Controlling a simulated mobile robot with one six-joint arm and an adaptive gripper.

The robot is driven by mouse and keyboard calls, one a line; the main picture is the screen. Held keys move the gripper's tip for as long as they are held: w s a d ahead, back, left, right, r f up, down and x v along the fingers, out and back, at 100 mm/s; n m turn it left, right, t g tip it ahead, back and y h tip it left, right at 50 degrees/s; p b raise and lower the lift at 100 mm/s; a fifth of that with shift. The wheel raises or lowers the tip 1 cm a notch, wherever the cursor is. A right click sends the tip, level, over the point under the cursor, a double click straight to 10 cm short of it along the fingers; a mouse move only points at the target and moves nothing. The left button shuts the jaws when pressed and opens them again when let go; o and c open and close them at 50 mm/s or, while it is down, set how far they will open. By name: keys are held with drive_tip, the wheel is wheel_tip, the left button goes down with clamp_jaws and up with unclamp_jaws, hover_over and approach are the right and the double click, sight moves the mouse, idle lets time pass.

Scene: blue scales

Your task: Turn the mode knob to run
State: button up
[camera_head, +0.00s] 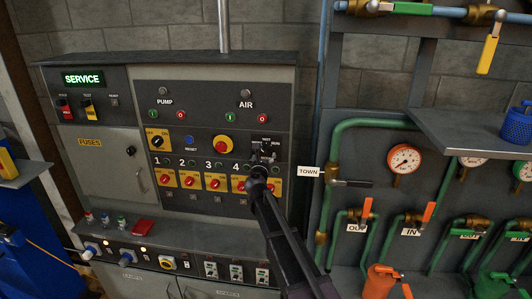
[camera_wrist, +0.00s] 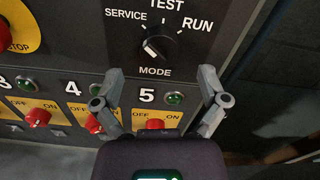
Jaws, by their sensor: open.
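The black mode knob (camera_wrist: 159,44) sits on the dark panel in the wrist view, with SERVICE, TEST and RUN printed around it and MODE below. Its white mark appears to lie toward the SERVICE side. My gripper (camera_wrist: 162,74) is open and empty, its two fingers spread to either side just below the knob and apart from it.
Red OFF/ON switches, one of them (camera_wrist: 155,124), and green lamps sit below the knob. A red stop button (camera_head: 222,144) on yellow is to its left. A lit SERVICE sign (camera_head: 83,78) is at upper left. Green pipes (camera_head: 335,150) and a pressure gauge (camera_head: 405,159) stand to the right.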

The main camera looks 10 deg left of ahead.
sight(265, 153)
drive_tip(key=shift+w, duration=2.1)
drive_tip(key=c, duration=1.1)
